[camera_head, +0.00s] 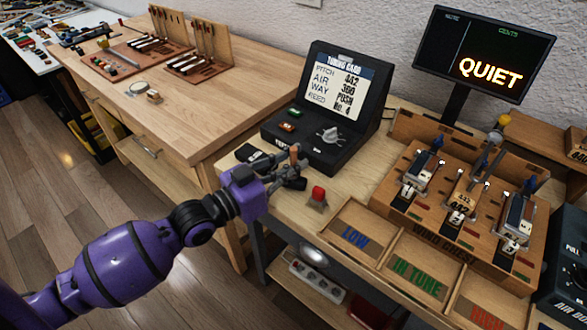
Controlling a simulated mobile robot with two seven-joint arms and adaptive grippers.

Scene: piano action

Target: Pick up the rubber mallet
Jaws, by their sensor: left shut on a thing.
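My left gripper (291,172) reaches in from the left over the near left part of the workbench, in front of the black tuning card console. It is shut on a small brown wooden piece (294,155) that stands up between the fingers, which looks like part of the rubber mallet. The fingers and wrist hide the rest of it, and I cannot tell whether it touches the bench. A dark flat object (252,154) lies on the bench just left of the gripper. My right gripper is not in view.
The tuning console (330,100) stands behind the gripper. A red button (318,194) is close to its right. Trays marked LOW (352,236), IN TUNE and HIGH line the front edge. The wooden wind chest (440,225) and a QUIET screen (484,55) are at right.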

